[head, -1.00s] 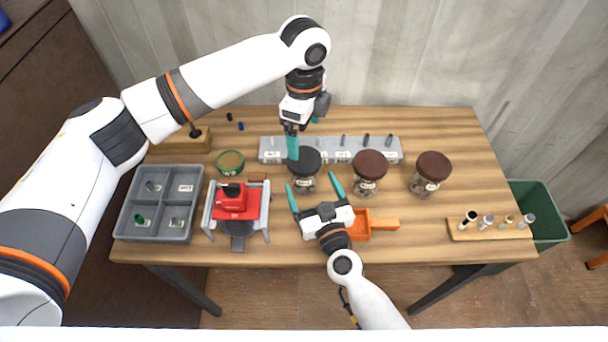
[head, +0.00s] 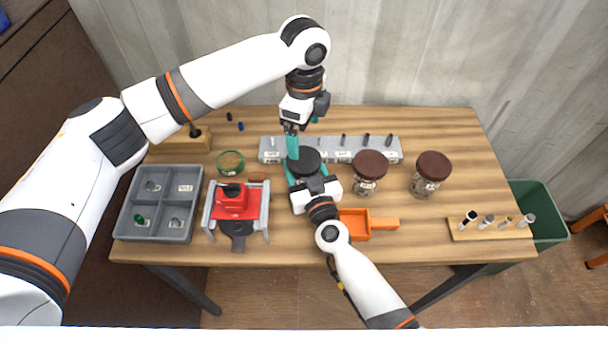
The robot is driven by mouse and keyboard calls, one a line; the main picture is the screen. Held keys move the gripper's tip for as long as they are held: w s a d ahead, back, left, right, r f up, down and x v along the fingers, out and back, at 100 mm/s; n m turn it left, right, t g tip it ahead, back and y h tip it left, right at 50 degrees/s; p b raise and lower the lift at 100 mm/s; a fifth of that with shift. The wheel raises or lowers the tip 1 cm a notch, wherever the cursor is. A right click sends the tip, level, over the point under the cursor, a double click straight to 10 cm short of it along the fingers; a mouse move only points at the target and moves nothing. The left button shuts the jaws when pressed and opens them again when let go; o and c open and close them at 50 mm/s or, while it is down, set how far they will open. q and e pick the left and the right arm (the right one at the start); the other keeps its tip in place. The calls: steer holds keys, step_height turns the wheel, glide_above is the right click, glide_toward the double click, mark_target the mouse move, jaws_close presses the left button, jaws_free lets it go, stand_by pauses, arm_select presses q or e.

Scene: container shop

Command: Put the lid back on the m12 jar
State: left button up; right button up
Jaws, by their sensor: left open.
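A clear jar (head: 298,202) with a black lid (head: 304,160) stands at the table's middle; its label is too small to read, so I cannot tell if it is the m12 jar. The lid appears to sit on top of the jar. My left gripper (head: 302,138) is open, pointing down just behind the lid, one teal finger beside its left rear edge. My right gripper (head: 308,175) reaches in from the front, its teal fingers on either side of the jar below the lid. It hides much of the jar, and I cannot tell whether its fingers touch the glass.
Two brown-lidded jars (head: 369,165) (head: 433,166) stand to the right. A grey labelled rack (head: 270,152) lies behind. A red and grey fixture (head: 237,205), a green-rimmed dish (head: 230,162) and a grey divided tray (head: 160,200) are left. An orange scoop (head: 356,222) lies in front.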

jaws_close()
arm_select(q)
steer(key=n, duration=1)
steer(key=shift+n, duration=0.4)
steer(key=n, duration=0.4)
steer(key=shift+n, duration=0.3)
steer(key=n, duration=1.1)
steer(key=shift+n, duration=0.3)
